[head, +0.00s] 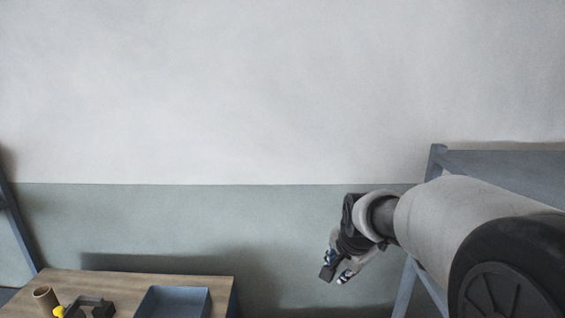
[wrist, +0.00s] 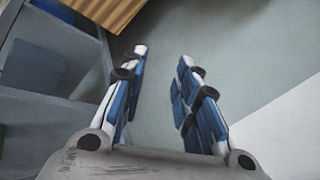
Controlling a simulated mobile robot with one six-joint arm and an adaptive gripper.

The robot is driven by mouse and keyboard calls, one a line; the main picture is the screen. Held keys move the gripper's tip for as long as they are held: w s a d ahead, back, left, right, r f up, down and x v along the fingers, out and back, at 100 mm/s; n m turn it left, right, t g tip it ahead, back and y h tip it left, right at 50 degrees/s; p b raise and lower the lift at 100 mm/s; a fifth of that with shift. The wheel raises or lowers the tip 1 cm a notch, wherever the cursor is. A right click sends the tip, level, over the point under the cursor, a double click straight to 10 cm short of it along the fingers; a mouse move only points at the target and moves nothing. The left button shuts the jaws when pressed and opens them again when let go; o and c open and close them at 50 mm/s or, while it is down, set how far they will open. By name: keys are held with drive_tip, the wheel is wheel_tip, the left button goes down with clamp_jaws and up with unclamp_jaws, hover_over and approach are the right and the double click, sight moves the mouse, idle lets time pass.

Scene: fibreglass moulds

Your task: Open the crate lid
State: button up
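I cannot pick out a crate or a lid in either view. My gripper (head: 335,272) hangs in the air at the right in the head view, in front of the green-grey lower wall and to the right of the wooden table. In the wrist view its two blue-padded fingers (wrist: 162,62) stand apart. The gap between them is empty and shows only a plain pale surface behind. Neither finger touches anything.
The wooden table (head: 120,281) at the lower left holds a blue-grey tray (head: 180,300), a brown tube (head: 45,297) and a black-and-yellow tool (head: 90,306). A blue-grey frame (head: 505,168) stands at the right. A grey shelf unit (wrist: 60,60) fills the wrist view's left.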

drive_tip(key=s+n+g+b, duration=0.1)
drive_tip(key=s+n, duration=1)
drive_tip(key=s, duration=2.1)
drive_tip(key=shift+r+n+b, duration=0.2)
drive_tip(key=shift+n+b, duration=0.1)
drive_tip(key=shift+b, duration=0.2)
drive_tip(key=shift+f, duration=0.1)
